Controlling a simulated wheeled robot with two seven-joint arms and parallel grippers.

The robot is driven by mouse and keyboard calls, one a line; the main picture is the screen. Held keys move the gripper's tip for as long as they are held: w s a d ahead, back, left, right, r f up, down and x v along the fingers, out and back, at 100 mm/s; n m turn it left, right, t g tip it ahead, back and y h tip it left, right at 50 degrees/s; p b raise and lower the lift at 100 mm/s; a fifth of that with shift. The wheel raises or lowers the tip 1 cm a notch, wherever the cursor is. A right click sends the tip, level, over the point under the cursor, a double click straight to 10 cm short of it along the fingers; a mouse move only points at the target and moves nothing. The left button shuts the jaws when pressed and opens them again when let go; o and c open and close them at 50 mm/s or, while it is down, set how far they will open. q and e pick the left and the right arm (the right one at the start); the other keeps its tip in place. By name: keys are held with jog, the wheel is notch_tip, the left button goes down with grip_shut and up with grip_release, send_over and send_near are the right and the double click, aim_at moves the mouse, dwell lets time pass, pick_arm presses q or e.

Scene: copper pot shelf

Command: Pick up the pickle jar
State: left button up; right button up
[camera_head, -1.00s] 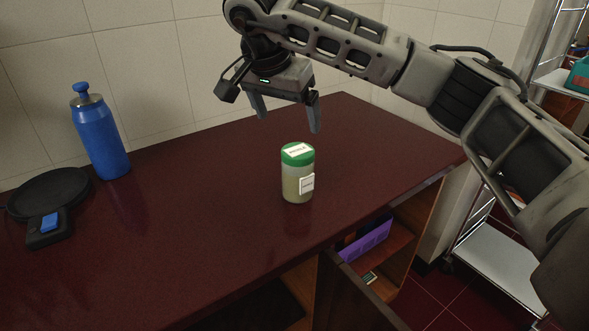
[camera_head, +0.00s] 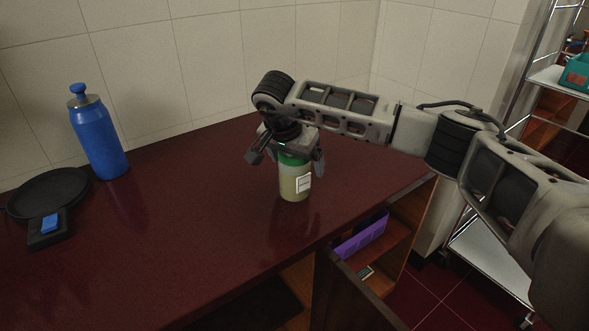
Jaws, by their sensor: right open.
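The pickle jar (camera_head: 293,185) stands upright on the dark red counter. It has a green lid, a pale greenish body and a white label. My right gripper (camera_head: 292,168) is directly over the jar, pointing down, with its fingers open. One finger shows to the right of the lid and gripper parts show to the left. The gripper's body hides the top of the lid. I cannot tell whether the fingers touch the jar. My left gripper is not in view.
Below the front edge, an open cabinet holds a purple bin (camera_head: 362,237). A wire shelf rack (camera_head: 487,250) stands at the right.

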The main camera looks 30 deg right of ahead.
jog(key=shift+d+f, duration=0.1)
jog(key=shift+f, duration=0.3)
jog(key=shift+c, duration=0.3)
jog(key=c, duration=1)
jog(key=shift+w, duration=0.1)
jog(key=shift+c, duration=1.2)
jog(key=shift+r, duration=0.15)
